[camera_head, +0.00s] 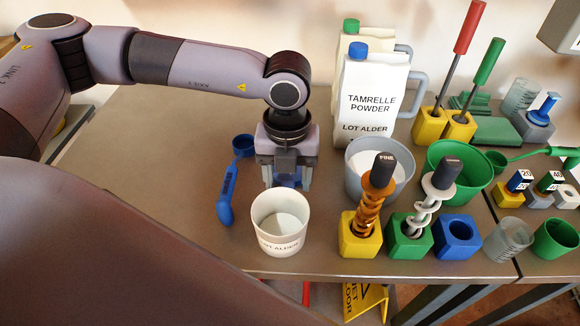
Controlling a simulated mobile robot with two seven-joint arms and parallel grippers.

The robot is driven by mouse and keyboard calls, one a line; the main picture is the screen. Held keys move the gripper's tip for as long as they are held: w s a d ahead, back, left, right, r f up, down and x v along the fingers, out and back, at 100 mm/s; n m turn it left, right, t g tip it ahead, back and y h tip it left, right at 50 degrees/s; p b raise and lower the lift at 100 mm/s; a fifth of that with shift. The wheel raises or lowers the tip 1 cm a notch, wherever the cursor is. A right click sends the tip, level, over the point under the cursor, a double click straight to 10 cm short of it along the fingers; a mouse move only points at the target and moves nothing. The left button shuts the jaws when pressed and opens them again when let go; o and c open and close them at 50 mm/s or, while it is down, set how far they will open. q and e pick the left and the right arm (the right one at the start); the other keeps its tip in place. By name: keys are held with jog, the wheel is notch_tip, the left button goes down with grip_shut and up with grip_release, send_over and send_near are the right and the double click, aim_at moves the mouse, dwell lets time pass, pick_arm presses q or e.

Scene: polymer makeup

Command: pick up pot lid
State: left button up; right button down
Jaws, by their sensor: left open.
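My left gripper (287,182) points down at the table, left of the white jugs and just behind the white pot. Its fingers are apart. A blue thing (288,180) shows between and below the fingers; it is mostly hidden, and I cannot tell whether it is the pot lid or part of the gripper. The white pot (279,226), labelled LOT ALDER, stands upright and uncovered near the table's front edge. No other pot lid can be clearly made out. My right gripper is not in view.
A blue scoop (227,192) lies left of the gripper. White jugs (372,98), a grey bucket (354,169) and a green bucket (460,167) stand to the right. Orange (370,212) and white spiral stirrers stand in coloured holders. The table's left part (150,150) is clear.

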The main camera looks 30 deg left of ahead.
pick_arm(q)
jog(key=shift+f, duration=0.95)
jog(key=shift+c, duration=0.3)
grip_shut()
